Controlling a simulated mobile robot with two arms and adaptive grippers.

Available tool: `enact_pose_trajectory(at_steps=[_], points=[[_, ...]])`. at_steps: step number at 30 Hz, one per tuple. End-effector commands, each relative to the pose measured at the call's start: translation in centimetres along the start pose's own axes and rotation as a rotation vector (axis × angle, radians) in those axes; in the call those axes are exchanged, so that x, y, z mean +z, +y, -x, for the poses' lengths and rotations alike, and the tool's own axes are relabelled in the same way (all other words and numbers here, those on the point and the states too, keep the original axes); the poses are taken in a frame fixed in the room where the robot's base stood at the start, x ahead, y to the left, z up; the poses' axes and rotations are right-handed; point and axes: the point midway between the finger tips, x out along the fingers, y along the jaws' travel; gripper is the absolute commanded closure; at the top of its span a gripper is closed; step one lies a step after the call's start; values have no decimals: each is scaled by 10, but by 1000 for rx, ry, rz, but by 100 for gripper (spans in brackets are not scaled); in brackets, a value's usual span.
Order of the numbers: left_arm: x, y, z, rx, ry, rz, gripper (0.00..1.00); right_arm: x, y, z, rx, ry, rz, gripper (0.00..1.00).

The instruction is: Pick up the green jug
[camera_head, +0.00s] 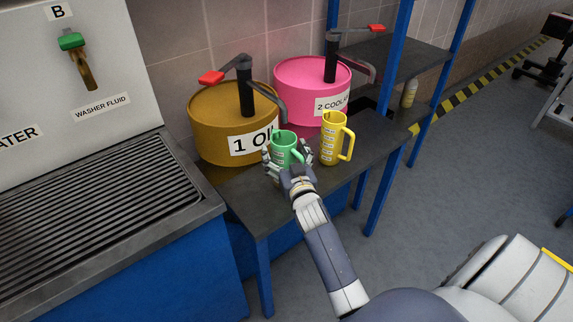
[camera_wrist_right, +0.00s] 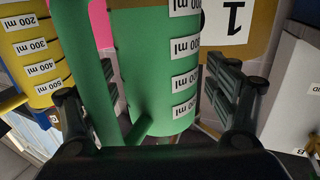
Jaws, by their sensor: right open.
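The green jug (camera_head: 284,146) stands upright on the dark bench (camera_head: 258,208), in front of the mustard drum. My right gripper (camera_head: 287,163) is at the jug, its fingers open on either side of it. In the right wrist view, which is upside down, the jug (camera_wrist_right: 155,75) with its white ml labels fills the middle between the two fingers. The jug's green handle (camera_wrist_right: 88,60) stands just inside the left finger. Gaps seem to show between the fingers and the jug; contact is hard to tell. My left gripper is not in view.
A yellow jug (camera_head: 331,140) stands close on the right, also in the wrist view (camera_wrist_right: 32,50). The mustard drum (camera_head: 215,120) and pink drum (camera_head: 300,85) stand behind. A washer-fluid unit with a grated tray (camera_head: 90,205) is at left. Blue shelf posts rise at right.

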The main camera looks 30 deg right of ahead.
Motion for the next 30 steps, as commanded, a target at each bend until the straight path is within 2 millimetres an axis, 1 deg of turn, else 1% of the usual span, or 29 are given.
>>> enact_pose_trajectory(at_steps=[5, 6, 11, 12, 14, 15, 16, 17, 25, 30], points=[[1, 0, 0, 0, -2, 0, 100, 0, 0, 0, 0, -1, 0, 20], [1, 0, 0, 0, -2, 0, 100, 0, 0, 0, 0, -1, 0, 24], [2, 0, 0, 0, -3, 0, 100, 0, 0, 0, 0, -1, 0, 60], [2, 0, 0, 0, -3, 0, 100, 0, 0, 0, 0, -1, 0, 70], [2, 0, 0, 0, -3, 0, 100, 0, 0, 0, 0, -1, 0, 83], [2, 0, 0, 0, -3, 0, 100, 0, 0, 0, 0, -1, 0, 92], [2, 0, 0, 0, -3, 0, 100, -1, 0, 0, 0, 2, 0, 93], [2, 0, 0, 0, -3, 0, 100, -1, 0, 0, 0, 2, 0, 99], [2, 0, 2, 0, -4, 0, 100, -3, 0, -1, -1, 2, 0, 100], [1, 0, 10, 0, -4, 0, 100, -13, 0, -4, -2, 3, -1, 100]])
